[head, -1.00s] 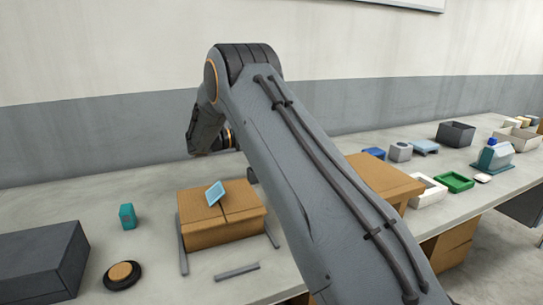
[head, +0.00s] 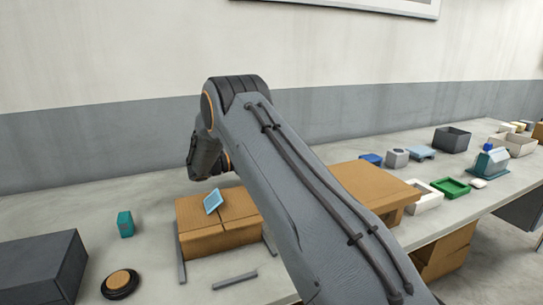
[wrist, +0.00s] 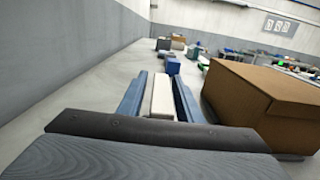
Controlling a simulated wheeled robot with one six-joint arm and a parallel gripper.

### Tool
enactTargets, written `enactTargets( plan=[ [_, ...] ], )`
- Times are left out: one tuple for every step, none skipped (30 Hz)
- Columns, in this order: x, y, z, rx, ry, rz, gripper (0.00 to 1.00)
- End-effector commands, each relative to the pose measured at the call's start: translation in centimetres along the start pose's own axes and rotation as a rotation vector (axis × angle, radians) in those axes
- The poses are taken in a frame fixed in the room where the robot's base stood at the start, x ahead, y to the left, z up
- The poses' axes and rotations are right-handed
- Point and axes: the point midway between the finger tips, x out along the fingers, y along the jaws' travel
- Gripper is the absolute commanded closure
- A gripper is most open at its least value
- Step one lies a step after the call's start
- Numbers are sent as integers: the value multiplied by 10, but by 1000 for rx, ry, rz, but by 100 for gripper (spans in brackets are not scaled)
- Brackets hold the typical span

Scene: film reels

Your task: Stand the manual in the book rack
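In the wrist view, my gripper (wrist: 159,98) has two blue fingers pointing forward over the table. A pale, flat, book-like block (wrist: 162,94), which I take for the manual, is between them, and both fingers appear to press on its sides. In the head view my own arm hides the gripper and the block. I cannot make out a book rack for certain in either view.
A large brown box (wrist: 268,98) stands close to the right of my gripper; it also shows behind my arm in the head view (head: 378,184). A smaller cardboard box (head: 205,240), teal block (head: 125,224) and dark grey box (head: 40,268) stand at left. Bare table lies ahead-left.

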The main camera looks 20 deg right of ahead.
Motion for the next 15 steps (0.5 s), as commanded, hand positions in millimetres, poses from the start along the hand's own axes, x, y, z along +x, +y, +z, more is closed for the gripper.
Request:
enactTargets(
  plan=[
    [0,0,0,0,0,0,66],
    [0,0,0,0,0,0,66],
    [0,0,0,0,0,0,66],
    [0,0,0,0,0,0,66],
    [0,0,0,0,0,0,66],
    [0,0,0,0,0,0,66],
    [0,0,0,0,0,0,66],
    [0,0,1,0,0,0,66],
    [0,0,2,0,0,0,66],
    [0,0,3,0,0,0,66],
    [0,0,4,1,0,0,66],
    [-4,0,3,0,0,1,66],
    [-8,1,2,0,0,2,66],
    [-12,1,2,0,0,2,66],
    [-18,1,2,1,1,2,66]
  ],
)
